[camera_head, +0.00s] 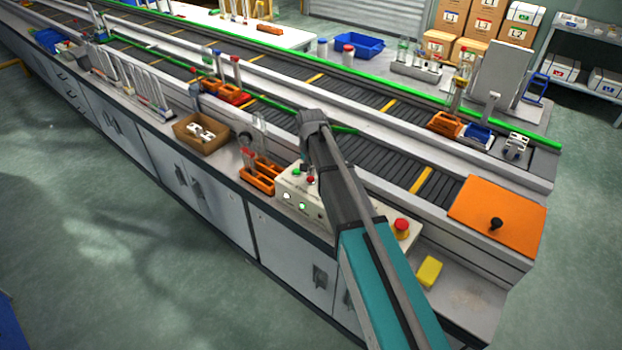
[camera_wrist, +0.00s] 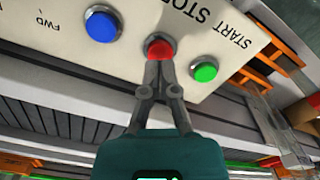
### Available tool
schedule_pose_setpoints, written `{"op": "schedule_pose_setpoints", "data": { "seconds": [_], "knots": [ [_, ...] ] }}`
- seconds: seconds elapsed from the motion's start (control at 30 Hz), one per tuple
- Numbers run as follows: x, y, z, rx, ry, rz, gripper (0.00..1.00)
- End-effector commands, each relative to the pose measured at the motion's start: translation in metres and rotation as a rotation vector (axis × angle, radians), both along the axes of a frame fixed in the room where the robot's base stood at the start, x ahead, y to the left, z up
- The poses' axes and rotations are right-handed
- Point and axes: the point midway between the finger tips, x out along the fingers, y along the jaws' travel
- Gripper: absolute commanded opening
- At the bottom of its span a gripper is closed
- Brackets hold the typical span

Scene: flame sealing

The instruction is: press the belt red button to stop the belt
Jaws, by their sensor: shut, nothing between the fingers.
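The red button (camera_wrist: 159,47) sits on a pale control panel (camera_wrist: 235,75) under the word STOP in the wrist view. My gripper (camera_wrist: 158,62) is shut and empty, with its fingertips at the lower edge of the red button. I cannot tell whether they touch it or press it in. In the head view the red button (camera_head: 310,180) shows small on the control box (camera_head: 290,200), partly beside my arm. My fingertips are hidden there behind the arm. The conveyor belt (camera_head: 380,155) runs along behind the box.
A green START button (camera_wrist: 205,69) and a blue button (camera_wrist: 102,25) flank the red one. A larger red mushroom button (camera_head: 402,226) stands right of my arm. An orange rack (camera_head: 259,180) stands left of the box, and a yellow block (camera_head: 429,271) lies at the right.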

Motion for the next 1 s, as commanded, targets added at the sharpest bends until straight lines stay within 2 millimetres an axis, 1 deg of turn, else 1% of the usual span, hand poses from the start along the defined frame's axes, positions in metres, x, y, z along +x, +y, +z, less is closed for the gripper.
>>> {"op": "schedule_pose_setpoints", "data": {
  "seconds": [1.0],
  "knots": [
    [0.000,0.000,-0.011,0.000,0.000,0.000,0.00]
  ]
}}
